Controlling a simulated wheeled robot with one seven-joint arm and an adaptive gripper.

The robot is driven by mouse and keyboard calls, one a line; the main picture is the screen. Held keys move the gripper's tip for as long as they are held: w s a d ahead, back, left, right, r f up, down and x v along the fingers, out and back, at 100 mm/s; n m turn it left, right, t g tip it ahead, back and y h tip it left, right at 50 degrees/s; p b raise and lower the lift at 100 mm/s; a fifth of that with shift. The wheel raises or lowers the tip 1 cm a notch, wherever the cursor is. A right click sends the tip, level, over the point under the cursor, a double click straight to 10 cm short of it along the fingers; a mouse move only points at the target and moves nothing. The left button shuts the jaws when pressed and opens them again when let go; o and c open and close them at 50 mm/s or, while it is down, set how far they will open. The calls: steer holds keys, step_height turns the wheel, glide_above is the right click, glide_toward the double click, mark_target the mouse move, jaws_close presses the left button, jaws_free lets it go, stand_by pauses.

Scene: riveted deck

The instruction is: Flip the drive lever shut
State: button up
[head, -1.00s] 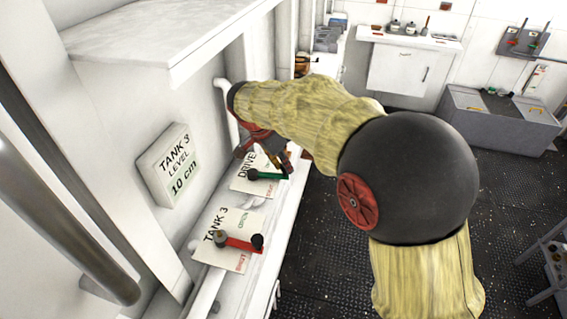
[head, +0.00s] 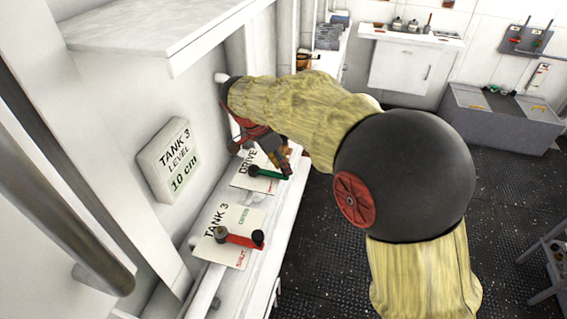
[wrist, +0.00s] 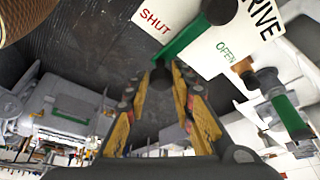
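The drive lever (head: 270,174) is a green bar with dark ends on the white DRIVE plate (head: 246,181). In the head view it points right from its pivot. In the wrist view the green bar (wrist: 184,40) lies between the words SHUT and OPEN, and its dark free end is at the fingertips. My gripper (head: 284,163) is over that free end in the head view. In the wrist view my gripper (wrist: 161,74) has its yellow fingers apart, one on each side of the dark end. I cannot tell whether they touch it.
A red lever (head: 240,240) on the TANK 3 plate (head: 213,250) stands nearer on the same ledge. A level sign (head: 169,160) reading 10 cm is on the wall. Another green handle (wrist: 287,110) shows at right in the wrist view. Open dark floor lies right of the ledge.

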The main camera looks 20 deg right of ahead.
steer(key=o, duration=0.3)
steer(key=shift+o, duration=0.2)
steer(key=shift+r, duration=0.15)
steer(key=v, duration=1.1)
steer(key=shift+a+r, duration=0.25)
steer(key=shift+r, duration=0.1)
